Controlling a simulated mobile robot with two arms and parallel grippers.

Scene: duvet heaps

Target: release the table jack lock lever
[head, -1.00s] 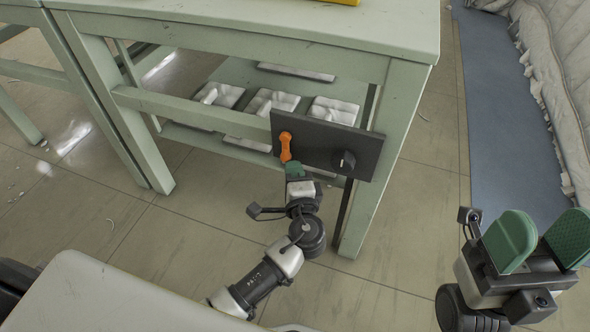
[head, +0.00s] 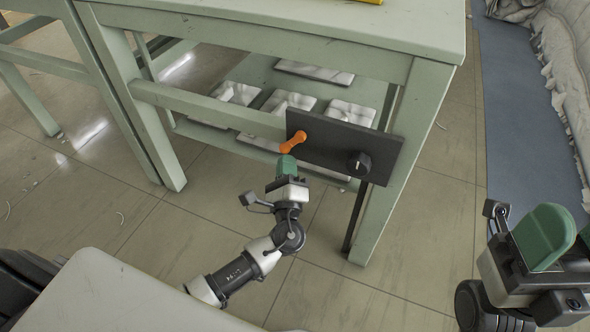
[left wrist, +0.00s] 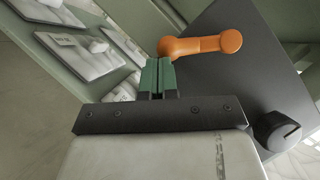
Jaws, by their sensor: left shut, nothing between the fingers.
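The orange lock lever (head: 293,142) sits on the dark panel (head: 335,153) fixed to the front of the pale green table (head: 300,32). It slants from its upper right end down to the lower left. My left gripper (head: 287,162) is shut and empty, with its green fingertips just below the lever's lower left end. In the left wrist view the shut fingers (left wrist: 158,77) are just below the lever's rounded left end (left wrist: 172,48); I cannot tell whether they touch. My right gripper (head: 568,238) is at the right edge, partly cut off, fingers apart.
A black knob (head: 359,163) sticks out at the panel's right. White packages (head: 349,113) lie on the shelf behind. A blue mat (head: 520,115) and a pale quilted heap (head: 570,70) are at the right. The tiled floor before the table is open.

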